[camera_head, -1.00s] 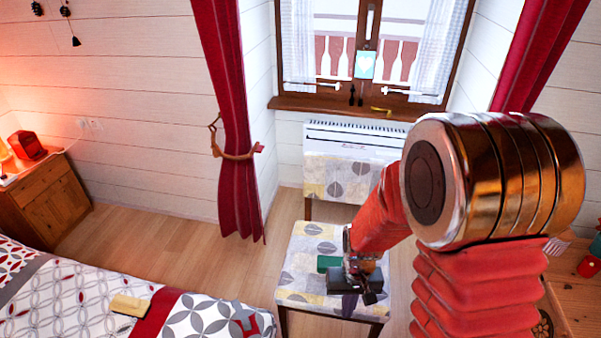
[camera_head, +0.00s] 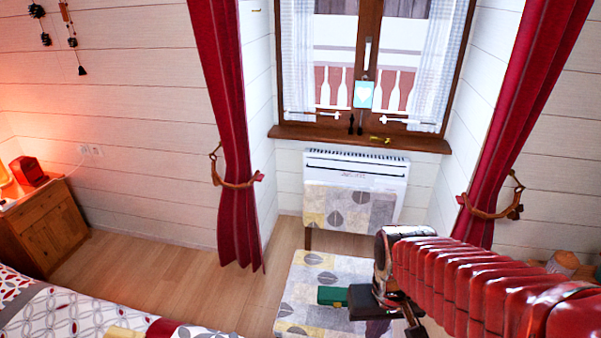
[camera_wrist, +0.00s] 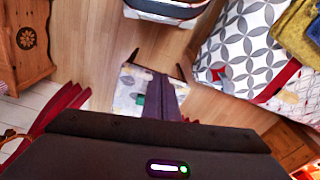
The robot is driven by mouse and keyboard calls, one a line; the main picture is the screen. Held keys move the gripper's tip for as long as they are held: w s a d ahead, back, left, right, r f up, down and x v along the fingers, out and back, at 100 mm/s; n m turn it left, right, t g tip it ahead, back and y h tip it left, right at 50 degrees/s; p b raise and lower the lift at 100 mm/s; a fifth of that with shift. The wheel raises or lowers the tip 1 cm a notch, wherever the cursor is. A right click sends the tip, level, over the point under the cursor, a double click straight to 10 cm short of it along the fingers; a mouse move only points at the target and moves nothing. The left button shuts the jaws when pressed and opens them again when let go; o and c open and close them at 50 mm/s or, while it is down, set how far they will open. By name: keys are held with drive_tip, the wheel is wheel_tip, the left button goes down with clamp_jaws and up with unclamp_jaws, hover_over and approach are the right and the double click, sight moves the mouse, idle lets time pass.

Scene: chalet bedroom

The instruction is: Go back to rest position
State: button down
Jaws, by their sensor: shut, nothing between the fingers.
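My gripper (camera_head: 412,325) hangs low at the end of my red arm, over the right side of a chair seat (camera_head: 300,318) with a grey and yellow leaf pattern. In the wrist view my dark fingers (camera_wrist: 163,97) lie together over the same seat (camera_wrist: 128,92), with nothing seen between them. A small green object (camera_head: 332,296) is on the seat, left of the gripper; it also shows beside the fingers in the wrist view (camera_wrist: 140,99). The gap between gripper and seat cannot be judged.
The bed (camera_head: 60,310) is at lower left, with a yellow item (camera_head: 122,332) on it. A wooden cabinet (camera_head: 45,225) stands at far left. A white heater (camera_head: 355,165) is under the window, behind the chair. The wooden floor (camera_head: 190,275) between bed and chair is clear.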

drive_tip(key=s+d+r+t, duration=0.1)
drive_tip(key=s+r+t, duration=0.2)
drive_tip(key=r, duration=0.9)
drive_tip(key=shift+s+d+t, duration=0.15)
drive_tip(key=shift+d+t, duration=0.05)
drive_tip(key=shift+t, duration=0.6)
